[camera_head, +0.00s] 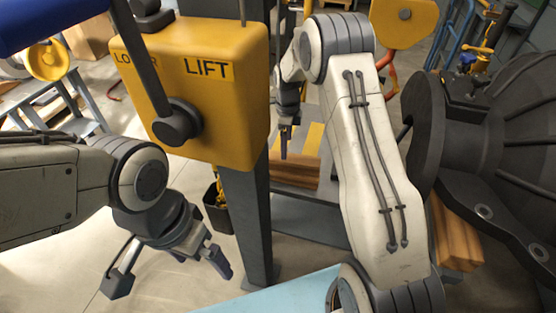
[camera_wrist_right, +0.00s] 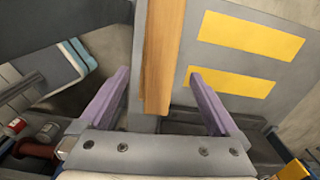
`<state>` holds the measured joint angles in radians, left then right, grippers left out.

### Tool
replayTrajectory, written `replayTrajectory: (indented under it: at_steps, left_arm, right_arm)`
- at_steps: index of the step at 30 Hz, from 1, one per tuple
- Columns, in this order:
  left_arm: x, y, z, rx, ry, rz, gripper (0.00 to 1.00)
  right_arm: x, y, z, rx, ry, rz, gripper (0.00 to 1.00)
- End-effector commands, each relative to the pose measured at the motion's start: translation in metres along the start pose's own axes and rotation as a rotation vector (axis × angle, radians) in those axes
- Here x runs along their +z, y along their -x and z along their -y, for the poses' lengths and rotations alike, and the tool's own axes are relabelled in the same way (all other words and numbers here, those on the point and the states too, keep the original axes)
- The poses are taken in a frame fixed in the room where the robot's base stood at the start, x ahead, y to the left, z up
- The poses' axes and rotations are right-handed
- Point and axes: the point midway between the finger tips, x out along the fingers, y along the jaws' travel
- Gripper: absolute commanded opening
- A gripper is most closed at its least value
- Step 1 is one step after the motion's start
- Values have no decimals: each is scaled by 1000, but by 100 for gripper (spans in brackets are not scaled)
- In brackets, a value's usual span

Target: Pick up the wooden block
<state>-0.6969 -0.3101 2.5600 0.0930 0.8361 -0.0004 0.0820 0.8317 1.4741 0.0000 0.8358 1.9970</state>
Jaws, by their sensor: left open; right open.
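A brown wooden block (camera_wrist_right: 162,55) shows in the right wrist view as a long upright shape. It lies in line with the gap between the two purple fingers of my right gripper (camera_wrist_right: 158,88), which are spread apart and not closed on it. In the head view, brown wood (camera_head: 293,172) shows below my right gripper (camera_head: 286,142), partly hidden by the post and my right arm. Whether the fingers are level with the block or above it, I cannot tell. My left gripper (camera_head: 202,258) is open and empty, low at the left, away from the wood.
A yellow LIFT control box (camera_head: 205,90) on a grey post (camera_head: 247,225) stands between my arms. A large dark spool (camera_head: 470,150) stands at the right with wooden beams (camera_head: 455,235) below it. Yellow stripes (camera_wrist_right: 250,36) mark a grey surface beside the block.

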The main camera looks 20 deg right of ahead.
Motion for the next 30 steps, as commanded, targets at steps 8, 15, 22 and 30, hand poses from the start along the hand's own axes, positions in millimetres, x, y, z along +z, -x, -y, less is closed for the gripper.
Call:
replayTrajectory:
  at_steps: [8,15,22,30]
  left_arm:
    - [0,-7,0,0,0,0,98]
    - [1,-17,1,0,0,0,98]
    - [1,-19,1,0,0,0,98]
    - [1,-18,1,0,0,0,98]
  right_arm:
    - [-2,-35,0,1,-2,0,98]
    - [0,-67,1,2,-1,-1,98]
    - [1,-83,1,-1,1,0,98]
    - [1,-82,1,0,1,0,44]
